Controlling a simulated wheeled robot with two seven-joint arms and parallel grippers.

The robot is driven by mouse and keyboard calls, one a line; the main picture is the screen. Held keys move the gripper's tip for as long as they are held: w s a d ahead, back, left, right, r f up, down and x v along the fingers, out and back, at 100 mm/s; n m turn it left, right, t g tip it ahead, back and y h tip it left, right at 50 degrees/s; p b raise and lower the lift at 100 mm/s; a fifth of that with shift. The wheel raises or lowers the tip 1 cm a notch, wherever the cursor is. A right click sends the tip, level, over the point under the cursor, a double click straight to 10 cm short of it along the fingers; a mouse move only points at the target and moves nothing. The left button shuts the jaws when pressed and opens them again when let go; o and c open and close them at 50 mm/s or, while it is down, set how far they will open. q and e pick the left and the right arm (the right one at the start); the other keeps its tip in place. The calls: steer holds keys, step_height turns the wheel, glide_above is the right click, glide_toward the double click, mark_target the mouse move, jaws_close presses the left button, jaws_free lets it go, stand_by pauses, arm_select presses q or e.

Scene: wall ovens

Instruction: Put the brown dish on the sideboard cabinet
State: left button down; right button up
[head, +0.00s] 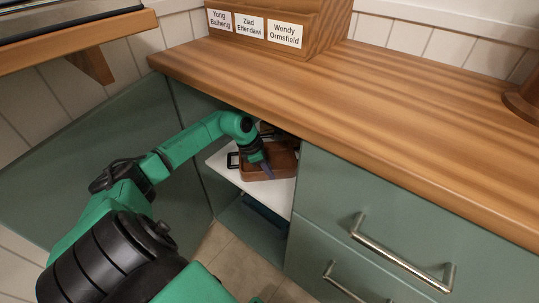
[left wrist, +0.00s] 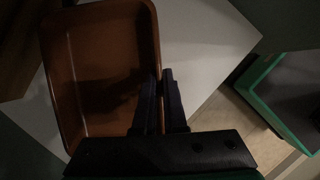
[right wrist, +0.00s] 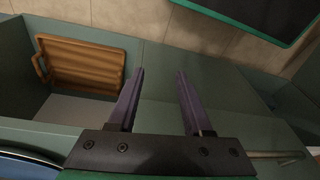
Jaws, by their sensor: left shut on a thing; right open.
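The brown dish (head: 283,160) is a rectangular, shallow-walled dish. It is at the white shelf (head: 226,171) inside the open compartment of the green sideboard cabinet (head: 390,215); I cannot tell whether it rests on it. My left gripper (head: 267,171) reaches into the compartment. In the left wrist view the dish (left wrist: 100,65) lies at the left, and the gripper's fingers (left wrist: 165,80) are shut on its right wall.
The cabinet's wooden top (head: 400,110) has a wide clear area. A wooden box with name labels (head: 280,25) stands at its back, and a brown round object (head: 525,98) at the right. A wooden shelf (head: 80,40) juts in at upper left. Drawer handles (head: 400,255) stick out in front.

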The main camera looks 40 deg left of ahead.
arm_select(q)
steer(key=shift+f, duration=0.1)
arm_select(e)
steer(key=shift+f, duration=0.15)
arm_select(q)
steer(key=c, duration=0.9)
jaws_free()
steer(key=shift+f, duration=0.15)
steer(key=p+v, duration=0.1)
steer(key=v, duration=0.3)
steer(key=shift+a+r, duration=0.2)
steer(key=shift+r, duration=0.1)
steer(key=v, duration=0.2)
steer(key=shift+s+r, duration=0.2)
steer(key=shift+r, duration=0.25)
arm_select(e)
steer(key=shift+w+d+f, duration=0.1)
steer(key=shift+d+f, duration=0.1)
steer(key=shift+f, duration=0.1)
